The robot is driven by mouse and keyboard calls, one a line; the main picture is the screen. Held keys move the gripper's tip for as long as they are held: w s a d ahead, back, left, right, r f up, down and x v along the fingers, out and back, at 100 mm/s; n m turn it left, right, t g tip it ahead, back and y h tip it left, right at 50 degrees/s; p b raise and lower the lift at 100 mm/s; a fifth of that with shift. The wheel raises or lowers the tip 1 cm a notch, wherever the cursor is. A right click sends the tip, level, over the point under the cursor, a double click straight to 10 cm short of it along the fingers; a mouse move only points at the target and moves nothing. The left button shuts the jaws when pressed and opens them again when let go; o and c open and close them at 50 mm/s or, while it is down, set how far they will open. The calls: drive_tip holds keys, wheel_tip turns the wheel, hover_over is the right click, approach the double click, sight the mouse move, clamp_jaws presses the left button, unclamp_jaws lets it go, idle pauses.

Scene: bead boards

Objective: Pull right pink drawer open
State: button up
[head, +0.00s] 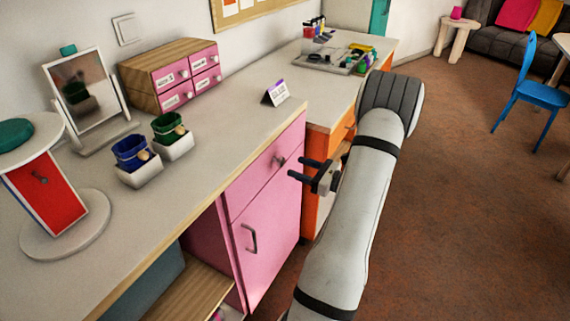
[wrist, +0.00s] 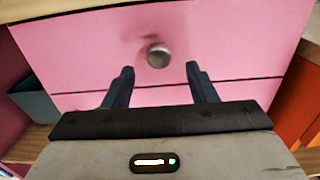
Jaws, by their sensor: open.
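The pink drawer (head: 262,179) is the upper front of the pink cabinet under the counter, and it looks shut. Its round metal knob (head: 280,160) sticks out near the middle of its front. In the wrist view the knob (wrist: 158,56) lies ahead of and between my two dark fingers. My gripper (head: 299,169) is open and empty in front of the drawer, with its fingers pointing at the front. The wrist view also shows my gripper (wrist: 160,75), its fingertips spread to either side below the knob and apart from it.
Below the drawer is a pink cabinet door (head: 265,240) with a bar handle. An orange cabinet (head: 318,150) stands just beyond. The counter (head: 215,160) above holds a small pink-drawer box (head: 172,76), a mirror (head: 85,90) and two cups. Open floor (head: 460,200) lies to the right.

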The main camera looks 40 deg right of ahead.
sight(283, 162)
drive_tip(key=shift+x, duration=2.35)
drive_tip(key=shift+c, duration=0.3)
clamp_jaws()
